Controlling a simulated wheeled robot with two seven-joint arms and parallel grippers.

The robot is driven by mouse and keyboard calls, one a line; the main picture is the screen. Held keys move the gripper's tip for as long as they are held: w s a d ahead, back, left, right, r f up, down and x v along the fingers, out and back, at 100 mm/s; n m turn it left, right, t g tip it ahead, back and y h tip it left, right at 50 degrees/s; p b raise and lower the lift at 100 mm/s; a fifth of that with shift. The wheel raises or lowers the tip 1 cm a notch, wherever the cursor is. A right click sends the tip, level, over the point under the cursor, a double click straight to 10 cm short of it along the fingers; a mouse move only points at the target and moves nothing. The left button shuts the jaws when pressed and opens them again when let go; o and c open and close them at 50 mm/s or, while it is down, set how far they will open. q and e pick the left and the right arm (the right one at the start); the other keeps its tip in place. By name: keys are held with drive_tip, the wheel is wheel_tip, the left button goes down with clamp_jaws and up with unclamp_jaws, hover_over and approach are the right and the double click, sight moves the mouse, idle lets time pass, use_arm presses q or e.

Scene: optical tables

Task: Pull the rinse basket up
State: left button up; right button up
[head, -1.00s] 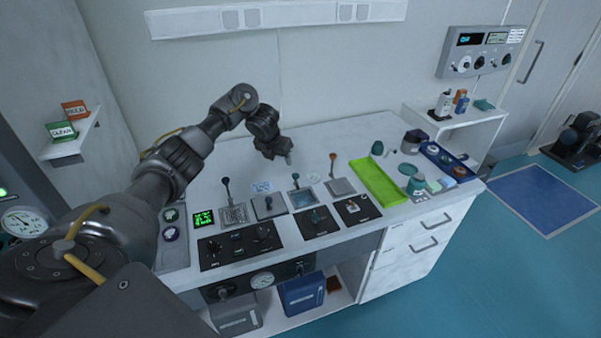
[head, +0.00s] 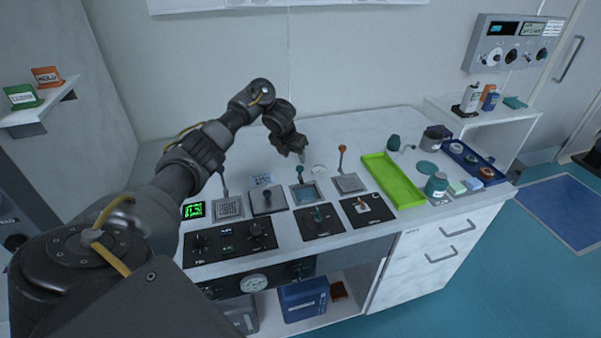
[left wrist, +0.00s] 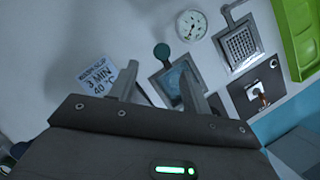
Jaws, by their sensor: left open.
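Several small square wells are set in the counter. One holds bluish liquid, and a basket handle with a teal ball (head: 299,169) stands at it. I take this for the rinse basket, though no label on it is readable. The teal ball also shows in the left wrist view (left wrist: 161,50), with the liquid-filled well (left wrist: 173,80) below it. My left gripper (head: 301,158) is open and empty, just above and behind the teal ball in the head view. In the left wrist view its two fingers (left wrist: 160,88) stand apart, with the ball beyond them. My right gripper is not in view.
A mesh well with an orange-topped handle (head: 342,149) stands to the right, near a lime-green tray (head: 395,182). A printed card (left wrist: 101,82) and round gauge (left wrist: 191,26) are close by. Counter behind is clear.

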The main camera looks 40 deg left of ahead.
sight(299, 168)
use_arm(q)
drive_tip(key=x, duration=0.9)
drive_tip(key=shift+w+d+f+b, duration=0.1)
drive_tip(key=shift+w+f+b, duration=0.1)
drive_tip(key=shift+f+b, duration=0.15)
drive_tip(key=shift+r, duration=0.1)
clamp_jaws()
